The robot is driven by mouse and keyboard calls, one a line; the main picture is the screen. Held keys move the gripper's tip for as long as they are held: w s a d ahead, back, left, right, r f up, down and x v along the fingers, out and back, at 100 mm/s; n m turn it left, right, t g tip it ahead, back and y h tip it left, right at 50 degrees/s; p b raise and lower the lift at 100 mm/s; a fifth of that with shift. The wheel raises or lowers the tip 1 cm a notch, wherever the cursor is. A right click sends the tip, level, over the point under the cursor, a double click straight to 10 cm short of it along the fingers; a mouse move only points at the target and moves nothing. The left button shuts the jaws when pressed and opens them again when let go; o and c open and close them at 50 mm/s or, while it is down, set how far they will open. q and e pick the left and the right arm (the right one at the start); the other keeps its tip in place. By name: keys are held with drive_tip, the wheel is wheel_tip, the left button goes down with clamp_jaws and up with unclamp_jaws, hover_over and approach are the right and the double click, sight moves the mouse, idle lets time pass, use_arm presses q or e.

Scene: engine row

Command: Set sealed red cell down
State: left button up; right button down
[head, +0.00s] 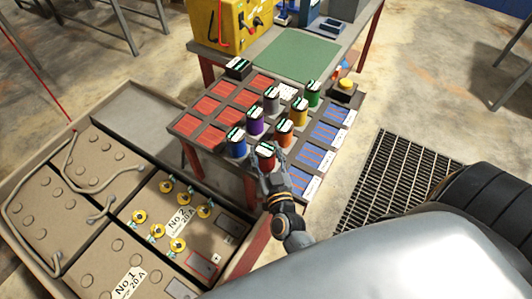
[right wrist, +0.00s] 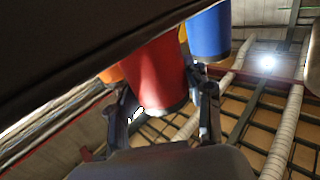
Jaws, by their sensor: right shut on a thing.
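The red cell (head: 267,152) has a dark top with a white and green label and is at the near end of the stand's middle row. My right gripper (head: 268,163) is shut on its near side. In the right wrist view the red cell (right wrist: 152,72) sits between the two fingers of the right gripper (right wrist: 163,98). I cannot tell whether its base touches the stand. My left gripper is in neither view.
A blue cell (head: 236,144) and purple cell (head: 255,122) stand left of the red one. An orange cell (head: 284,133) stands just beyond it. Red-striped pads (head: 211,138) fill the left side, blue-striped pads (head: 315,155) the right. A battery tray (head: 252,262) lies at lower left.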

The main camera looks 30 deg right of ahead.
drive_tip(key=c, duration=0.6)
unclamp_jaws()
drive_tip(key=shift+f, duration=0.1)
drive_tip(key=shift+s, duration=0.15)
drive_tip(key=p+v, duration=0.2)
drive_tip(key=v, duration=0.9)
drive_tip(key=shift+s+a, duration=0.15)
drive_tip(key=shift+s, duration=0.2)
